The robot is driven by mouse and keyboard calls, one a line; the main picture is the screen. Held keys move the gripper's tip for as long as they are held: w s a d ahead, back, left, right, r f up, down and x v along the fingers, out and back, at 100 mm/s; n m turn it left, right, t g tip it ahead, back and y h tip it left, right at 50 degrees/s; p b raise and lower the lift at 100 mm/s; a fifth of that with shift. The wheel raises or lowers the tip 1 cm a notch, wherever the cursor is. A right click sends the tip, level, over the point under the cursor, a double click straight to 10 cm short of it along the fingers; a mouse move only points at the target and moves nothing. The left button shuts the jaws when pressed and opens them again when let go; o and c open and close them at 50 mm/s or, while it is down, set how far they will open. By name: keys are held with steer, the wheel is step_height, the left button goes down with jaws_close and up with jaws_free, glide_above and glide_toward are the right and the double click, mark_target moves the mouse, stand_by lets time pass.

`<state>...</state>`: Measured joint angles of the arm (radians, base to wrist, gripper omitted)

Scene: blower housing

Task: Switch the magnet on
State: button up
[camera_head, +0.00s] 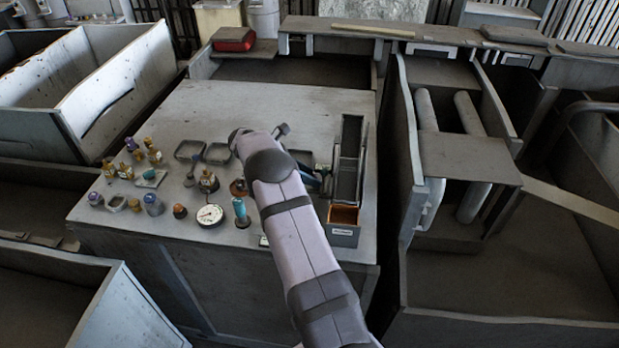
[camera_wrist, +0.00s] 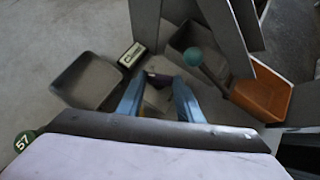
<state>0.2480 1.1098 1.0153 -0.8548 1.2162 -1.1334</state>
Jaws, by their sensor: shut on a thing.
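My gripper (camera_wrist: 160,82) shows in the wrist view as two blue fingers pointing away from the camera. They are shut on a small dark part (camera_wrist: 157,78) between their tips; its shape is mostly hidden and I cannot tell whether it is the magnet's switch. In the head view my arm reaches over the bench, and its body hides most of the gripper and what it holds. I cannot make out the magnet for certain in either view.
A rod with a teal ball end (camera_wrist: 193,57) stands close right of the fingers. An orange-lined bin (camera_wrist: 262,94) is further right. A dark square tray (camera_wrist: 88,80) lies left. In the head view, a dial gauge (camera_head: 210,214) and several small parts lie left of my arm on the bench (camera_head: 270,105).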

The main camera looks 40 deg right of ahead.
steer(key=shift+w+d+r+m+g+y+b, duration=0.15)
steer(key=shift+m+g+y+b, duration=0.15)
steer(key=shift+m+g+b, duration=0.5)
steer(key=o, duration=1.1)
steer(key=shift+w+a+r, duration=0.2)
steer(key=shift+a, duration=0.2)
steer(key=shift+b+v, duration=0.55)
steer(key=shift+v, duration=2.7)
steer(key=shift+s, duration=0.15)
